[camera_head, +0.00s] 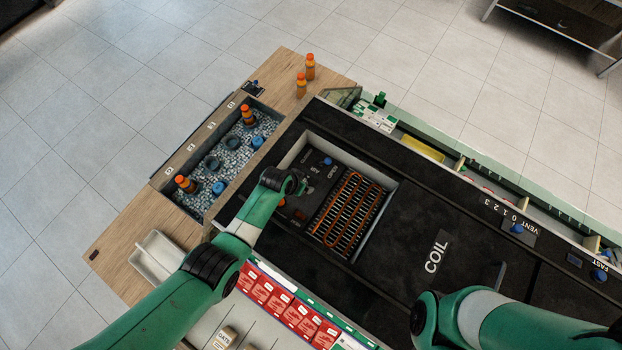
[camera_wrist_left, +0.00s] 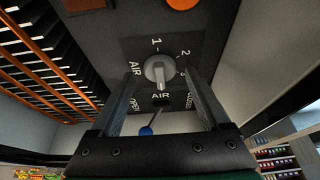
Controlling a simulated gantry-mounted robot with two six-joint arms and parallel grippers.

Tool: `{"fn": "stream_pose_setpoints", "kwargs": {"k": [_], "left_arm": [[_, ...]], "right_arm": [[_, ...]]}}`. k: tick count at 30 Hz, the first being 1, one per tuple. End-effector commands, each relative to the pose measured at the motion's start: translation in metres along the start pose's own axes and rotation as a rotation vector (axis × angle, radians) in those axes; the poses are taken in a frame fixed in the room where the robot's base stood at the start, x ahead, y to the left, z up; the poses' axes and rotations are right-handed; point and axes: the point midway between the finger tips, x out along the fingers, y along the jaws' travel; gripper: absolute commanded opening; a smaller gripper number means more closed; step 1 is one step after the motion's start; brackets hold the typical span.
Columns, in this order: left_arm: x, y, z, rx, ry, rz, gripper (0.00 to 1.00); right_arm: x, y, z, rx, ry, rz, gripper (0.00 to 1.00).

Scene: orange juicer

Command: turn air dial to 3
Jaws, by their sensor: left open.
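The air dial (camera_wrist_left: 160,69) is a light grey round knob on a dark panel in the left wrist view. The marks 1, 2 and 3 run around its upper and right side, with AIR lettering beside and below it. I cannot tell clearly which mark its pointer faces. My left gripper (camera_wrist_left: 162,88) is open, with one finger on each side of the dial; I cannot tell whether they touch it. In the head view my left gripper (camera_head: 292,183) is over the recessed dark panel, and its wrist hides the dial. My right gripper is out of view.
A blue-tipped lever (camera_wrist_left: 146,131) is near the dial, beside AIR lettering. An orange heating coil (camera_head: 347,212) lies in the recess next to my left gripper. A black lid marked COIL (camera_head: 405,245) is to the right. A tray of ice with bottles (camera_head: 230,150) is at the left.

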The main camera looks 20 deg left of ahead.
Motion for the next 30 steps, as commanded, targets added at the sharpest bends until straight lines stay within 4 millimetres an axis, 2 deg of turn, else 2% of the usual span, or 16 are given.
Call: {"fn": "stream_pose_setpoints", "kwargs": {"k": [4, 5, 15, 18, 30], "left_arm": [[-0.0004, 0.0002, -0.0004, 0.001, 0.0, 0.0, 0.8], [-0.0004, 0.0003, -0.0004, 0.001, 0.0, 0.0, 0.76], [-0.0005, 0.0005, -0.0007, 0.001, 0.0, 0.0, 0.15], [-0.0005, 0.0005, -0.0007, 0.002, 0.0, 0.0, 0.0], [-0.0002, 0.0015, -0.0006, -0.052, 0.0, -0.023, 0.0]], "right_arm": [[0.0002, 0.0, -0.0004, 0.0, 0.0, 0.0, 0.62], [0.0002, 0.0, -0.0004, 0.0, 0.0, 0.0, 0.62], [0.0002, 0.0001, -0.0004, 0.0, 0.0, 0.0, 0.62], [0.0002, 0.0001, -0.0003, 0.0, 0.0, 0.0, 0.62], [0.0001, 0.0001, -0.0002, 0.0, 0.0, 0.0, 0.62]]}}
